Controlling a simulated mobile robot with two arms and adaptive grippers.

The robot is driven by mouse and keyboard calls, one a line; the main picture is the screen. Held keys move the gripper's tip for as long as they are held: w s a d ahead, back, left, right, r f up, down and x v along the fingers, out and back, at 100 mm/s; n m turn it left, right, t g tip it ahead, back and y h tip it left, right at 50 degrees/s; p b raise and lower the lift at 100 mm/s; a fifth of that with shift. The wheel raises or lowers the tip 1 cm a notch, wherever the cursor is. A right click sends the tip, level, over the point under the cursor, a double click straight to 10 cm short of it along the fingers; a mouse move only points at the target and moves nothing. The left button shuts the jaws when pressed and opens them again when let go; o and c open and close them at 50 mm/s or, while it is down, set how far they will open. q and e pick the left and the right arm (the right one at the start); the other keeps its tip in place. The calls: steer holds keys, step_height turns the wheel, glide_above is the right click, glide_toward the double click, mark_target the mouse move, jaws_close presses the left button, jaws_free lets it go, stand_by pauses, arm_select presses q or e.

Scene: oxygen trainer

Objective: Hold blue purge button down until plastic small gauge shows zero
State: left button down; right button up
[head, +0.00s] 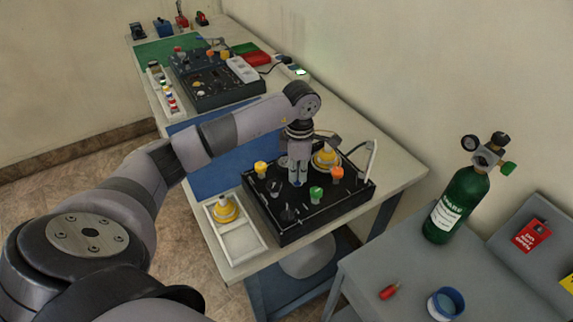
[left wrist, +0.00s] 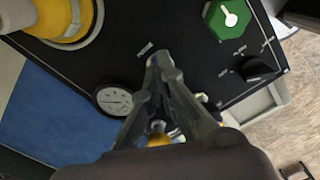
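A black trainer panel (head: 300,222) with knobs and gauges sits on the near end of the long bench. My left gripper (head: 297,183) points down over the middle of it, and a small blue patch shows at its tips. I cannot tell whether that patch is the blue purge button or whether the tips touch it. In the left wrist view the fingers (left wrist: 160,60) meet at their tips, with no object seen between them. A small white-faced gauge (left wrist: 113,100) lies beside the fingers; its needle is too small to read. My right gripper is out of view.
The panel carries a green knob (head: 316,193), an orange knob (head: 337,173), a yellow knob (head: 260,168) and a yellow cone-shaped part (head: 325,156). A white tray (head: 240,243) stands at its left. A green oxygen cylinder (head: 458,205) stands on the grey table at right.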

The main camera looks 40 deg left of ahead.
arm_select(q)
steer(key=shift+f+b, duration=0.4)
steer(key=shift+f, duration=0.15)
stand_by(1.1)
steer(key=shift+r+p, duration=2.15)
steer(key=shift+r, duration=1.45)
